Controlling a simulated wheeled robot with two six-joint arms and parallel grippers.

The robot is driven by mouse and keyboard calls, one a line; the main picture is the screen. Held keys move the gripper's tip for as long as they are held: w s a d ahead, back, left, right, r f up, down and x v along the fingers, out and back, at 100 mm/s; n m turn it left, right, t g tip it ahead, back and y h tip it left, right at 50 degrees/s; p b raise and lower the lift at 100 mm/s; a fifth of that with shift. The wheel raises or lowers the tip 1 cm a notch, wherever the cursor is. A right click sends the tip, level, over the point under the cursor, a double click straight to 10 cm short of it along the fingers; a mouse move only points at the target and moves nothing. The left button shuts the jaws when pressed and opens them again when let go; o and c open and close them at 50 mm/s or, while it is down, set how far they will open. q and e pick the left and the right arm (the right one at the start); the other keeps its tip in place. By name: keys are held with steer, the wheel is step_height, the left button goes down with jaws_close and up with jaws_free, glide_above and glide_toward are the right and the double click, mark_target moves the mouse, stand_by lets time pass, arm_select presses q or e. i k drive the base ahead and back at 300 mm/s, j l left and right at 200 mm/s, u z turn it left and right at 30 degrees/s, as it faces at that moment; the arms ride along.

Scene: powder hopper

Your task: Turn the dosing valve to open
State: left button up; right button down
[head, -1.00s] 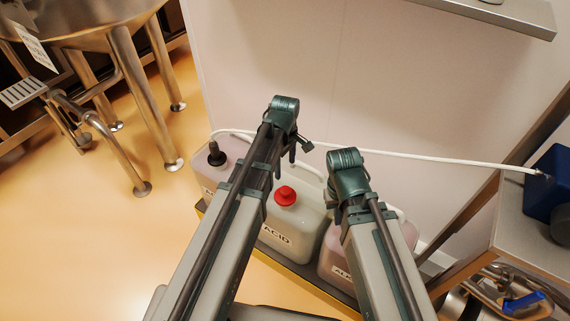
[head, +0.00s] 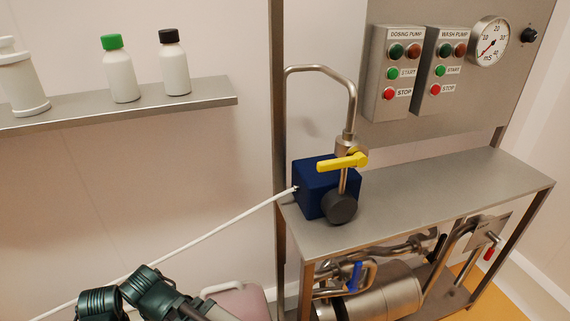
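The dosing valve has a yellow lever handle (head: 342,162) and sits on a vertical steel pipe above the dark blue pump (head: 312,188). The lever lies roughly level, across the upright pipe, its free end toward the left. Dark green joints of my arms show at the bottom left, well below and left of the valve. I see no gripper fingers in this view, and nothing of mine touches the valve.
The pump stands on a steel bench (head: 430,202). A white hose (head: 215,232) runs from it to the lower left. A control panel (head: 455,75) with buttons and a gauge is behind. A shelf (head: 215,98) with bottles is at left. The bench top right of the pump is clear.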

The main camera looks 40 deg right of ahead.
mark_target(359, 159)
steer(key=z, duration=0.45)
steer(key=k+z, duration=0.1)
steer(key=z, duration=0.3)
steer(key=k+z, duration=0.1)
steer(key=z, duration=0.8)
steer(key=k+u, duration=0.3)
steer(key=u, duration=0.2)
steer(key=k+u, duration=0.3)
steer(key=u, duration=0.15)
